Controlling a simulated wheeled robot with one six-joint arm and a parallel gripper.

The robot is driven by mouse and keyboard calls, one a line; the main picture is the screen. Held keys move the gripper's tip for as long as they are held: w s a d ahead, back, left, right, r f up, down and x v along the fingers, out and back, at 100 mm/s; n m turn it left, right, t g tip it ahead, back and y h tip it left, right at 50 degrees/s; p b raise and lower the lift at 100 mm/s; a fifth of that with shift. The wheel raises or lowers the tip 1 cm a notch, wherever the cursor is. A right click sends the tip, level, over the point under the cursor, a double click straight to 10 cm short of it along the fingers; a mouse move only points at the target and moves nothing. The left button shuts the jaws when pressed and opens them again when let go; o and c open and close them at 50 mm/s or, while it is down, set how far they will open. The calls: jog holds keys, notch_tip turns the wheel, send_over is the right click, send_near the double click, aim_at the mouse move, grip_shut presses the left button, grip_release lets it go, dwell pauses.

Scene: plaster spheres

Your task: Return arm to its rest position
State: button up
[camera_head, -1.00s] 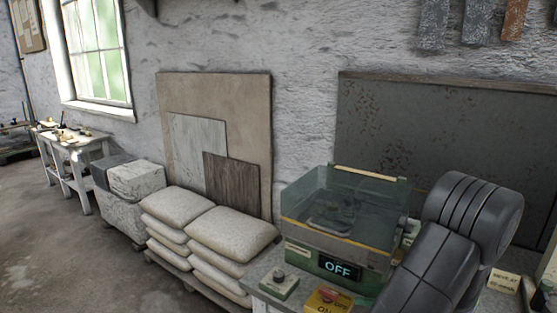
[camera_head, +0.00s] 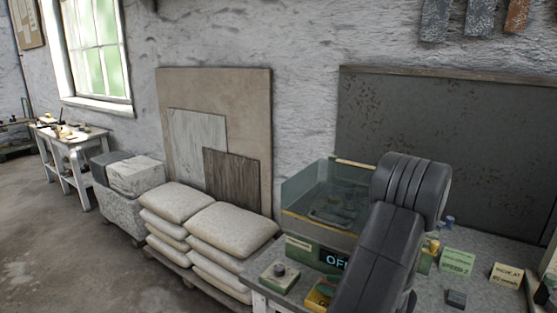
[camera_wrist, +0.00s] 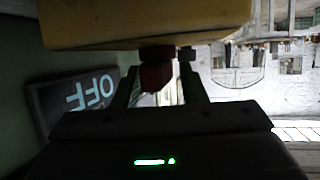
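In the head view my dark arm rises over the bench in front of the green machine, and it hides my gripper. In the wrist view two dark fingers of my gripper (camera_wrist: 160,78) stand apart with a bright gap between them, and I see nothing held. The wrist picture appears upside down. A yellow box (camera_wrist: 150,22) fills its top, with a small dark red part (camera_wrist: 155,75) lined up with the finger gap. In the head view the yellow box (camera_head: 318,294) is on the bench, partly behind my arm.
The green machine with a clear guard (camera_head: 305,190) and "OFF" display (camera_wrist: 82,95) is close to my arm. A knobbed control box (camera_head: 279,276) and label cards (camera_head: 457,261) stand on the bench (camera_head: 430,293). Stacked sacks (camera_head: 230,232) are left; floor beyond is open.

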jog(key=shift+f+m+t+h+b, duration=0.1)
jog(key=shift+m+t+h+b, duration=1.2)
jog(key=shift+b, duration=0.85)
jog(key=shift+m+h+b, duration=0.3)
jog(key=shift+m+h, duration=0.1)
jog(key=shift+m, duration=0.1)
jog(key=shift+h, duration=0.3)
